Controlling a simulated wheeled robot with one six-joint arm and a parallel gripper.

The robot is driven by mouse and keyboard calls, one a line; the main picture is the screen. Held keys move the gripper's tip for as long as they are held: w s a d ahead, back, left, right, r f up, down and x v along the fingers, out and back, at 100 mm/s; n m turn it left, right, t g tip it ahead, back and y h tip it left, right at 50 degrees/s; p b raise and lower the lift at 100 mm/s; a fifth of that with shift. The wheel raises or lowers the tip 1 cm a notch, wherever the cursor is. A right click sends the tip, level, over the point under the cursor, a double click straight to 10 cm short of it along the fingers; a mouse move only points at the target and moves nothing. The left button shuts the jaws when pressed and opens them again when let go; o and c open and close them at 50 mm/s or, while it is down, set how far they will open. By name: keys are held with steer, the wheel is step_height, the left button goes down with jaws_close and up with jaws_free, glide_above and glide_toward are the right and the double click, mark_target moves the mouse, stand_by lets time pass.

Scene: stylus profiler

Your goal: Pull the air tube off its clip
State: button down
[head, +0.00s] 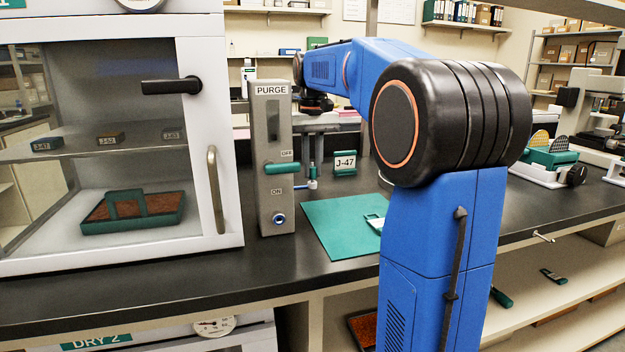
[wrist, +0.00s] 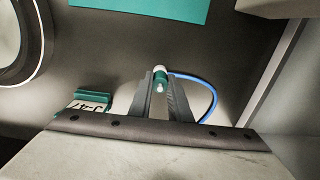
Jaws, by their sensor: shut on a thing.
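The air tube is a thin blue hose (wrist: 211,97) curving away to the right from a teal and white end piece (wrist: 160,76) in the wrist view. My gripper (wrist: 161,83) is shut on this end piece, with one finger on each side. In the head view, my gripper (head: 313,165) points down behind the purge box, and a short blue stretch of the tube (head: 301,187) shows beside a white piece at the fingertips. I cannot make out the clip or whether the tube still sits on it.
The grey PURGE box (head: 272,210) with a teal lever stands close to the left of my gripper. A J-47 sign (head: 345,162) stands just to its right. A teal mat (head: 335,220) lies in front. A white glass-fronted cabinet (head: 225,130) is at left.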

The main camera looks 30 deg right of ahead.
mark_target(312, 166)
steer(key=shift+r, duration=0.15)
steer(key=shift+r, duration=1.6)
steer(key=shift+r, duration=2.5)
